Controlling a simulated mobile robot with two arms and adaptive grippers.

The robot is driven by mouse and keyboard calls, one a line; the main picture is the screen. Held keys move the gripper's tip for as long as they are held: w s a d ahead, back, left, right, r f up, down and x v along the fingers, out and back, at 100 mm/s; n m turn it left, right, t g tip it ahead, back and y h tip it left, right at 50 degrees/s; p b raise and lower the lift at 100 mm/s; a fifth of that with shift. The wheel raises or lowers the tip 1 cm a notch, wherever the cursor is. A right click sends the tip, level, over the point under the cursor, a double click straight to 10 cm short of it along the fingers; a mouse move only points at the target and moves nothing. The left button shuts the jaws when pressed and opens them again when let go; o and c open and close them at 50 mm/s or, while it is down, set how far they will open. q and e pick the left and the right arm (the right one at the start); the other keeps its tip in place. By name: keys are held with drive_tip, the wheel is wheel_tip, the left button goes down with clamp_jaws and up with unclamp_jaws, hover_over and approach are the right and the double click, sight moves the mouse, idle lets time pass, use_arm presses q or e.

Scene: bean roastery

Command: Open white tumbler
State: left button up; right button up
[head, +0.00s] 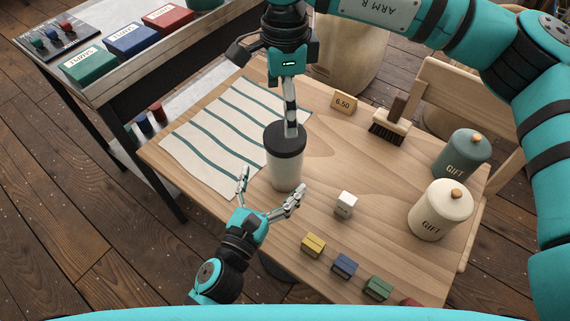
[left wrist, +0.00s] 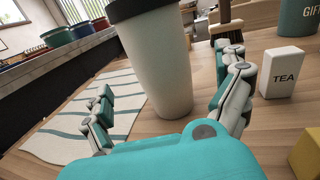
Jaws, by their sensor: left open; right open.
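The white tumbler (head: 285,168) stands upright on the wooden table with its dark lid (head: 285,139) on. In the left wrist view the tumbler (left wrist: 164,70) rises between the fingers, its lid cut by the top edge. My left gripper (head: 268,196) is open at the tumbler's near side, low down, with one finger to each side; I cannot tell whether they touch it. My right gripper (head: 290,115) comes down from above, with its fingers just over or at the lid; the view is nearly edge-on, so contact is unclear.
A striped cloth (head: 215,140) lies left of the tumbler. A white tea box (head: 345,203), small coloured boxes (head: 344,265), a cream gift canister (head: 440,210), a grey-green gift canister (head: 461,155), a brush (head: 390,125) and a price sign (head: 343,101) stand to the right.

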use_arm(q)
drive_tip(key=x, duration=0.6)
drive_tip(key=shift+w+d, duration=0.1)
drive_tip(key=shift+w, duration=0.15)
